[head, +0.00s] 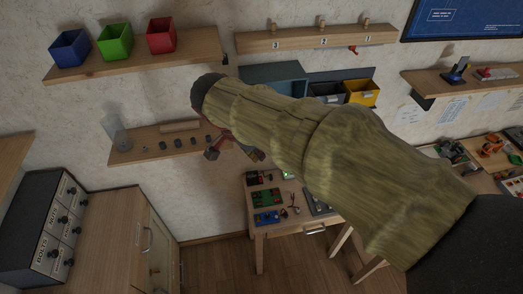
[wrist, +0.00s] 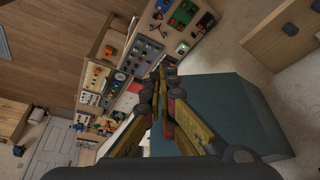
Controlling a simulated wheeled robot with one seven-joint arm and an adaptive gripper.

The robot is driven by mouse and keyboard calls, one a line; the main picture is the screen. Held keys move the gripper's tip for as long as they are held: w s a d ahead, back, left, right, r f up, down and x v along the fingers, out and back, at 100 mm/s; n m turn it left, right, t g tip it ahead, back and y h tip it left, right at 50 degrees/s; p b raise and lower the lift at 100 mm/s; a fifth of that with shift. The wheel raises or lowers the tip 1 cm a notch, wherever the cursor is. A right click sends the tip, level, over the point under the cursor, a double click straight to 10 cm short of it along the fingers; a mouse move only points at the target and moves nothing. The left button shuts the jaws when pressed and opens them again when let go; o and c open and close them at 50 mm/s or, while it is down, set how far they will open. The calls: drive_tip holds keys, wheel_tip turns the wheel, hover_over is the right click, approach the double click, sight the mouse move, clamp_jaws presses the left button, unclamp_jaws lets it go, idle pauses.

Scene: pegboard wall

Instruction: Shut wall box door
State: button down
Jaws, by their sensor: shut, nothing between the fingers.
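A blue-grey wall box (head: 272,72) hangs below the peg rail in the head view. My arm covers much of its lower part, so I cannot tell how its door stands. In the wrist view a large blue-grey panel (wrist: 238,108) lies close on the right; whether it is the door or the box body is unclear. My gripper (head: 232,148) shows in the head view below my forearm, left of and lower than the box. In the wrist view its fingertips (wrist: 166,68) are together and empty, left of the panel; contact with it is not clear.
A yellow bin (head: 361,92) and a grey bin hang right of the box. A shelf with small dark items (head: 166,144) is left of my gripper. A worktable with a green board (head: 266,198) stands below. A peg rail (head: 316,38) is above.

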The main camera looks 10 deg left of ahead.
drive_tip(key=w+d+f+p, duration=0.2)
drive_tip(key=w+d+f, duration=0.2)
drive_tip(key=w+f, duration=0.1)
drive_tip(key=shift+x, duration=0.9)
drive_tip(key=w+d+n+y+b, duration=0.1)
drive_tip(key=w+d+n, duration=0.2)
drive_tip(key=w, duration=0.5)
drive_tip(key=w+d+n+t+y+b, duration=0.1)
drive_tip(key=w+d+n, duration=0.2)
drive_tip(key=w, duration=0.6)
drive_tip(key=shift+d, duration=1.2)
